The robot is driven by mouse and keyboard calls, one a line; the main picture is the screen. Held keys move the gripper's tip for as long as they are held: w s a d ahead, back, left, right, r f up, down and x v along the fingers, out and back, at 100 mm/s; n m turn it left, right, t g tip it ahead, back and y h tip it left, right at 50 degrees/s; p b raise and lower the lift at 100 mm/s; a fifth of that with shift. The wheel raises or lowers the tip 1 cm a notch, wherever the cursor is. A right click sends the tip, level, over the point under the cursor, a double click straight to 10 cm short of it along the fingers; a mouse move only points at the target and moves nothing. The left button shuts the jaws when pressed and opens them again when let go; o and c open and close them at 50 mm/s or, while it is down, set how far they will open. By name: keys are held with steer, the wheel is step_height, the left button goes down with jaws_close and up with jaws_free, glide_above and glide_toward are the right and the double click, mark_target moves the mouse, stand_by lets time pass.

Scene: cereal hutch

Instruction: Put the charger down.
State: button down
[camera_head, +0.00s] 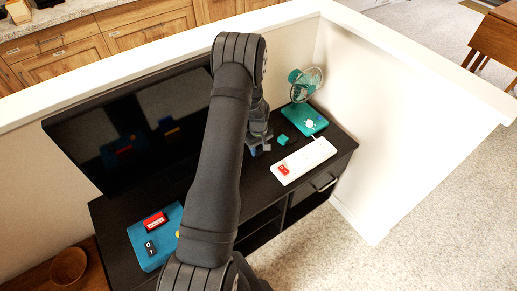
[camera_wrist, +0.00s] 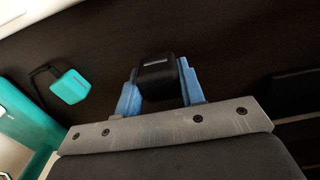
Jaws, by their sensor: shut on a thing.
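My gripper (camera_wrist: 158,97) has blue fingers, shut on a small black block-shaped charger (camera_wrist: 157,72) with faint print on its face. The fingers press on its left and right sides. Below it is a dark surface; I cannot tell whether the charger touches it. In the head view, my gripper (camera_head: 257,148) is over the black desk (camera_head: 266,170), left of the white power strip, and partly hidden by my arm. The charger cannot be made out there.
A teal block (camera_head: 284,140) with a dark cord (camera_wrist: 40,75) lies near my gripper. A white power strip (camera_head: 310,158) holds a red plug (camera_head: 283,169). A teal flat case (camera_head: 304,120) and teal fan (camera_head: 306,84) stand behind. A blue case (camera_head: 147,258) lies left; a dark screen (camera_head: 95,140) stands behind.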

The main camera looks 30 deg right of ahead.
steer(key=shift+f, duration=0.35)
steer(key=shift+f, duration=0.35)
steer(key=c, duration=0.9)
jaws_free()
steer(key=shift+c, duration=0.2)
step_height(320, 180, up, 13)
step_height(320, 180, down, 13)
steer(key=shift+f, duration=0.1)
steer(key=shift+r, duration=0.2)
